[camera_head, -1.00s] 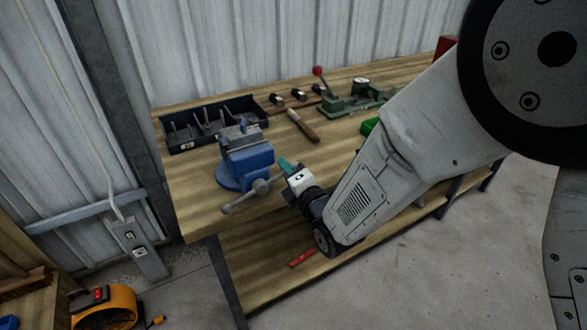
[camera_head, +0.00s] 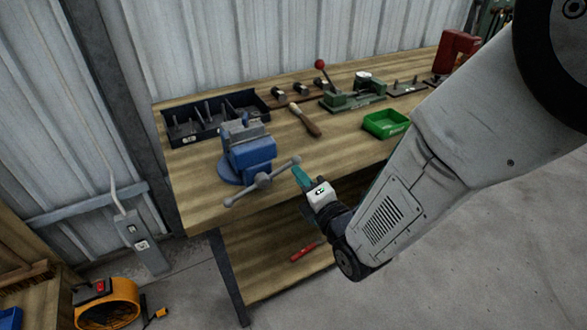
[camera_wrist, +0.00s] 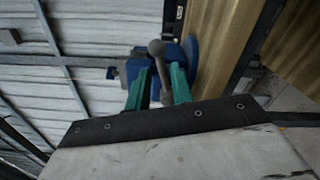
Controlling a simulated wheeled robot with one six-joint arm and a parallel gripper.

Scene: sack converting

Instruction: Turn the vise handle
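The blue vise (camera_head: 248,157) is on the near left part of the workbench. Its grey handle (camera_head: 238,195) is a bar with knobs at both ends, slanting up to the right across the front of the vise. My gripper (camera_head: 301,175) has teal fingers and is just right of and below the handle's upper right knob, apart from it. In the wrist view my gripper (camera_wrist: 160,76) is open, its fingers spread. The handle's knob (camera_wrist: 156,47) and bar show between and beyond the fingers, with the blue vise (camera_wrist: 189,50) behind.
The workbench (camera_head: 205,205) has a black divided tray (camera_head: 190,140), a wooden-handled tool (camera_head: 305,120), a green fixture with a red-knobbed lever (camera_head: 350,98) and a green bin (camera_head: 385,124). A red tool (camera_head: 305,252) is on the lower shelf. Open floor lies in front.

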